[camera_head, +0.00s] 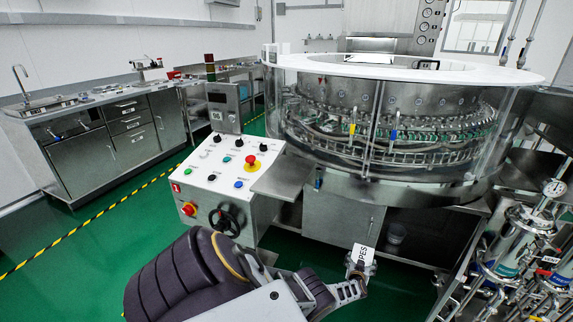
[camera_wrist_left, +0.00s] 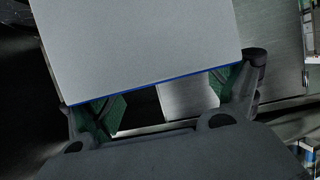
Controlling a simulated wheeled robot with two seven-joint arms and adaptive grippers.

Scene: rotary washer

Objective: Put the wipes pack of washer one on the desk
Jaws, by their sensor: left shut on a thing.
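The wipes pack (camera_head: 362,256) is a small white pack with black lettering that ends in "PES". My left gripper (camera_head: 358,270) is shut on it and holds it in the air in front of the washer's lower cabinet. In the left wrist view the wipes pack (camera_wrist_left: 140,45) is a large pale grey face with a blue edge, between the two fingers of the left gripper (camera_wrist_left: 160,98). The rotary washer (camera_head: 385,120) is a round steel machine with a clear guard and white top rim. My right gripper is not in view.
A control panel (camera_head: 222,170) with buttons and a handwheel stands left of the washer. A steel counter (camera_head: 75,108) with a sink runs along the left wall. Pipes and valves (camera_head: 520,250) crowd the right. Green floor (camera_head: 95,240) is open at the left.

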